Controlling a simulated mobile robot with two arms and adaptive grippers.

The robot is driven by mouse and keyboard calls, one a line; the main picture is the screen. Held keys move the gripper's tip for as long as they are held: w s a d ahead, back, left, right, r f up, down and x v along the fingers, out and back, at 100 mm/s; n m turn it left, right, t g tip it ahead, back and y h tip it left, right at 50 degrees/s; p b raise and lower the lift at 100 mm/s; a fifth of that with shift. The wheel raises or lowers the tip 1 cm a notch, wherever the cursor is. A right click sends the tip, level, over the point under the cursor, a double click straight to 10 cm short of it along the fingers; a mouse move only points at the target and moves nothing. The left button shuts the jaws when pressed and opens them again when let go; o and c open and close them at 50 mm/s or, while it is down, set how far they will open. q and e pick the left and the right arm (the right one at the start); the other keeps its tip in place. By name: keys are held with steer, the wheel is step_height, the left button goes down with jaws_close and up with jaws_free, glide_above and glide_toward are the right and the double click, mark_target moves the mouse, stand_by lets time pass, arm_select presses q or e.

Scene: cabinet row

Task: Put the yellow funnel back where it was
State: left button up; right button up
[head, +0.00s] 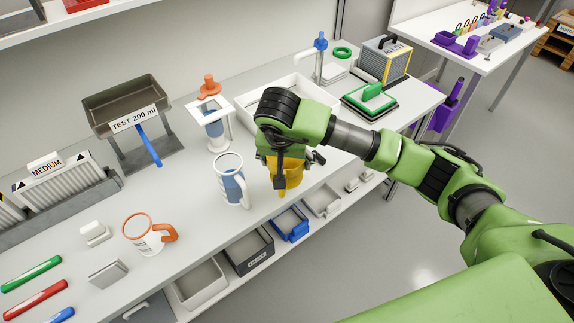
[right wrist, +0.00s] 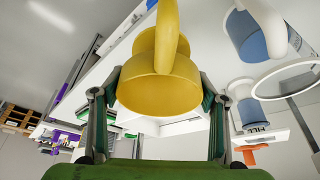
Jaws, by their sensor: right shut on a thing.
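The yellow funnel (head: 291,171) is in my right gripper (head: 296,163), over the front part of the white counter (head: 190,218). In the right wrist view the funnel (right wrist: 160,85) sits between the two fingers, which press on its sides. Its narrow end points down in the head view. The gripper hides part of it, and I cannot tell its exact height above the counter. My left gripper is not in view.
A white tray (head: 247,102) lies behind my arm. Several bins, including a blue one (head: 291,224), are below the counter's front edge.

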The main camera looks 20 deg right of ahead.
steer(key=shift+w+d+f, duration=0.25)
steer(key=shift+w+f, duration=0.65)
steer(key=shift+f, duration=0.1)
steer(key=shift+w+d+f, duration=0.15)
steer(key=shift+w+f, duration=0.25)
steer(key=shift+f, duration=0.15)
step_height(320, 180, down, 3)
steer(key=shift+r+p, duration=0.1)
steer(key=shift+p, duration=0.8)
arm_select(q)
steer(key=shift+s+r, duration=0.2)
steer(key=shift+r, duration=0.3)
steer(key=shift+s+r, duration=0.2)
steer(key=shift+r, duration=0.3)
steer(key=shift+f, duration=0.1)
arm_select(e)
steer(key=shift+f, duration=0.25)
steer(key=shift+f+b, duration=0.15)
steer(key=shift+b, duration=0.15)
steer(key=o, duration=1.1)
steer(key=shift+o, duration=0.2)
